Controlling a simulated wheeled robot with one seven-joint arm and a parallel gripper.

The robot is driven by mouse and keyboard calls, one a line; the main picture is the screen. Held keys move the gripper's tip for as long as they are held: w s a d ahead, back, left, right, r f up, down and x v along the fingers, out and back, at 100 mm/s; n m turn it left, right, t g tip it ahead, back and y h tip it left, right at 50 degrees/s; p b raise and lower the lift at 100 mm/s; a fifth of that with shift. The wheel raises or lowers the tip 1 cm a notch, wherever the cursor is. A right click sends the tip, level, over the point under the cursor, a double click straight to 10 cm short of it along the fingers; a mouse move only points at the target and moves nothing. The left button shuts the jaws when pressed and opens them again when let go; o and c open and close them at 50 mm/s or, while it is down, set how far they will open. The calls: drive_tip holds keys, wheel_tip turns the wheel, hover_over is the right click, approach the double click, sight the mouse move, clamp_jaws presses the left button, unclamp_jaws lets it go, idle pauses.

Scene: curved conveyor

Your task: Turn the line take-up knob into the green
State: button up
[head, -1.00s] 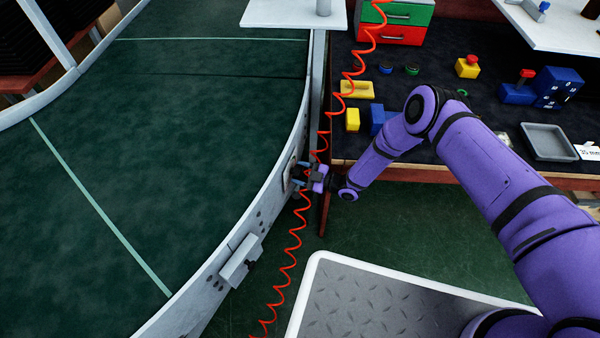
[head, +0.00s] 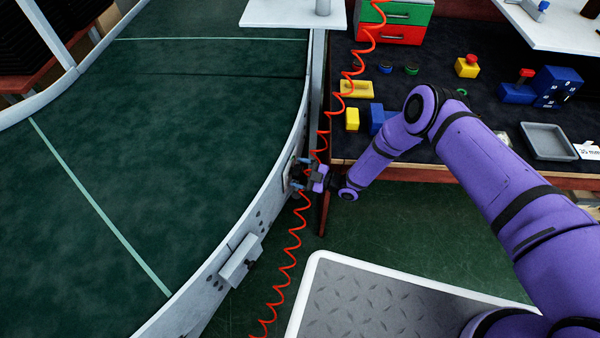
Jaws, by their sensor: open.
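My gripper (head: 301,173) is at the outer side rail of the curved conveyor (head: 200,100), reaching in from the right. Its two blue-tipped fingers are open and point left at a small grey panel (head: 288,174) on the rail. The take-up knob itself cannot be made out; it is small and covered by the fingers. No green zone can be made out on the panel. I cannot tell whether the fingers touch anything.
A red coiled hose (head: 290,268) hangs close by my gripper and along the rail. A grey box (head: 240,261) sticks out of the rail nearer the front. A workbench (head: 450,130) with blue, yellow and red parts stands at the right. Green floor lies between.

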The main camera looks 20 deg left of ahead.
drive_tip(key=d, duration=1)
drive_tip(key=shift+s+d, duration=0.15)
drive_tip(key=shift+d, duration=0.25)
